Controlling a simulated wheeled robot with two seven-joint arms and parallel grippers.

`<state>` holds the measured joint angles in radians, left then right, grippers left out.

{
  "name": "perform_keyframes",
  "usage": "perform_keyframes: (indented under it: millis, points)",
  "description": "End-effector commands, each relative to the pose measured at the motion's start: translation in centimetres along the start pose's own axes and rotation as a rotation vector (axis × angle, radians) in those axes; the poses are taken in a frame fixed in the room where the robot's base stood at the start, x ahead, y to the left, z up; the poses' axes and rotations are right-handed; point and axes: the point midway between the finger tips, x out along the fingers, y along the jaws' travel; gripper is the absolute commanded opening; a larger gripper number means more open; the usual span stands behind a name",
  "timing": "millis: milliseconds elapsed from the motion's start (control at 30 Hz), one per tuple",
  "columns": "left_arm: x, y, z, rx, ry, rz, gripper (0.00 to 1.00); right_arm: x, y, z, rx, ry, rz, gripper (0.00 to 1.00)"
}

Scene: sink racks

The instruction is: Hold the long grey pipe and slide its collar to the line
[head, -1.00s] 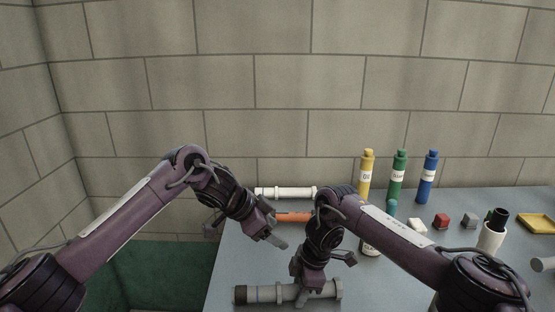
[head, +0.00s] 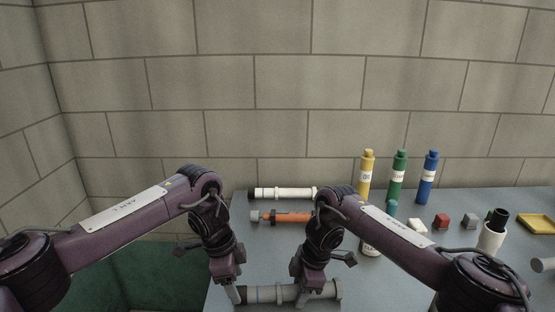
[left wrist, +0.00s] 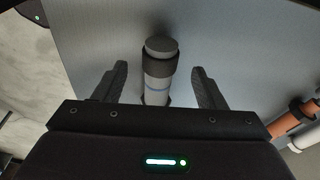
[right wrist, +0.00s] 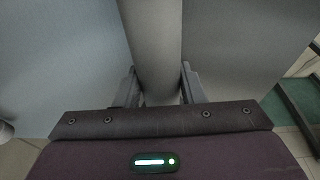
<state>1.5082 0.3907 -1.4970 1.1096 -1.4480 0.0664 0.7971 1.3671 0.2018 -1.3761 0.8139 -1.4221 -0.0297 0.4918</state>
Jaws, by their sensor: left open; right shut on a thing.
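The long grey pipe (head: 285,293) lies along the table's front, left to right in the head view. Its dark collar (left wrist: 160,64) is near the pipe's left end, seen in the left wrist view. A blue line (left wrist: 157,87) rings the pipe a little inward of the collar, with a gap between. My left gripper (head: 240,294) is open, its fingers (left wrist: 160,70) on either side of the collar end, apart from it. My right gripper (head: 311,290) is shut on the pipe, right of its middle; the pipe (right wrist: 153,50) runs between its fingers in the right wrist view.
Behind lie an orange pipe (head: 290,217) and a white pipe (head: 290,194). Yellow (head: 366,176), green (head: 398,177) and blue (head: 428,178) bottles stand at the back.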

Motion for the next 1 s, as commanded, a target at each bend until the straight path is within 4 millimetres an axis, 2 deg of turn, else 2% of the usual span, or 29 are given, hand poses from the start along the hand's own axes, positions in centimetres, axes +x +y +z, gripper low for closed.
perform_keyframes:
  millis: [100, 300, 500, 800, 1000]
  points:
    - [1.9, 0.1, 0.0, -0.001, 0.000, 0.002, 0.65, 0.0, 0.0, 0.0, 0.000, 0.000, 0.000, 0.16]
    - [4.2, 0.0, 0.0, 0.000, 0.001, 0.001, 0.65, 0.0, 0.0, 0.0, 0.000, 0.000, 0.000, 0.16]
    - [5.2, 0.0, 0.0, -0.001, 0.000, -0.001, 0.65, 0.0, 0.0, 0.0, 0.000, 0.000, 0.000, 0.16]
    - [5.4, 0.0, 0.0, 0.000, 0.000, -0.001, 0.65, 0.0, 0.0, 0.0, 0.000, 0.000, 0.000, 0.16]
    - [5.4, 0.0, 0.0, 0.000, 0.000, -0.001, 0.40, 0.0, 0.0, 0.0, 0.000, 0.000, 0.000, 0.16]
